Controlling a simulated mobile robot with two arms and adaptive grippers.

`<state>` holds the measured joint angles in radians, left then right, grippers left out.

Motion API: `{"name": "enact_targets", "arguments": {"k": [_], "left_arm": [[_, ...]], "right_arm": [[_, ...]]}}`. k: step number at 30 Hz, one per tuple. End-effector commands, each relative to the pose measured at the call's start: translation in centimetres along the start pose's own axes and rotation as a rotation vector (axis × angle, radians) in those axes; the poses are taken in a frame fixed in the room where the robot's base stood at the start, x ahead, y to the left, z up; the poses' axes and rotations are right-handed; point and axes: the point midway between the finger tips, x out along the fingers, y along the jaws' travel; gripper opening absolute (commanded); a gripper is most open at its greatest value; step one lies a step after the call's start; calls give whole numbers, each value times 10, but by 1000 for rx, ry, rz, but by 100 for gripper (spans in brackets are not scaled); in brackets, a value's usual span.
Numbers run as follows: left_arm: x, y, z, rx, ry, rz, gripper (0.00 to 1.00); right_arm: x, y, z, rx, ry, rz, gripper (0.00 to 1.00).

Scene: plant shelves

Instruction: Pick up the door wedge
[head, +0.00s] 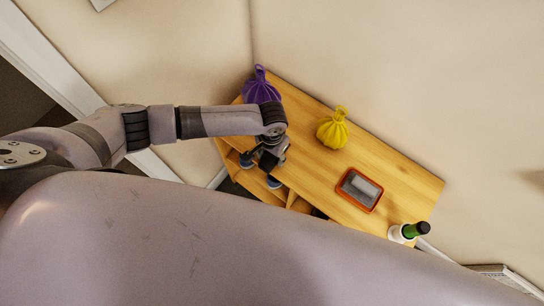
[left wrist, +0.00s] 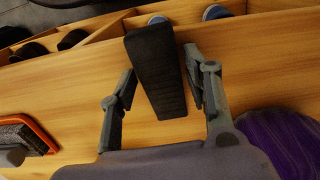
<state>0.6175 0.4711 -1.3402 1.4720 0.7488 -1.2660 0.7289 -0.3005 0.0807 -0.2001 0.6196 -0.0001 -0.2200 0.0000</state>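The door wedge (left wrist: 158,75) is a dark, tapering block in the left wrist view, its wide end toward the shelf's front edge and its narrow end toward my gripper's palm. My left gripper (left wrist: 161,82) has one finger on each side of it. A strip of wood shows between the wedge and the left finger, and a thin gap shows on the right, so the fingers look open around it. In the head view my left gripper (head: 270,158) is over the front left edge of the shelf unit, and the wedge is mostly hidden there. My right gripper is out of view.
The wooden shelf top (head: 390,170) carries a purple pleated object (head: 261,90), a yellow one (head: 333,130), an orange-rimmed tray (head: 344,197) and a green-necked bottle (head: 416,230). Blue-topped items (left wrist: 215,12) sit in compartments below the front edge. Walls stand behind.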

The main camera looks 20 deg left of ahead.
Motion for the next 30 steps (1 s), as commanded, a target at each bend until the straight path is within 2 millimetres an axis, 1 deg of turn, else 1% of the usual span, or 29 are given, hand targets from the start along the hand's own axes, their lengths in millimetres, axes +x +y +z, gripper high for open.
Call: {"name": "enact_targets", "arguments": {"k": [1,2,16,25,28,30], "left_arm": [[0,0,0,0,0,0,40],[0,0,0,0,0,0,38],[0,0,0,0,0,0,6],[-2,0,0,0,1,0,6],[-8,0,-1,-1,1,1,6],[-16,0,-1,0,2,1,6]], "right_arm": [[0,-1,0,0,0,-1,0],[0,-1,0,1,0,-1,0],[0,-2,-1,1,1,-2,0],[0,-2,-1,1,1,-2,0],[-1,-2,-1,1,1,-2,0],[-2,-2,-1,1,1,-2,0]]}}
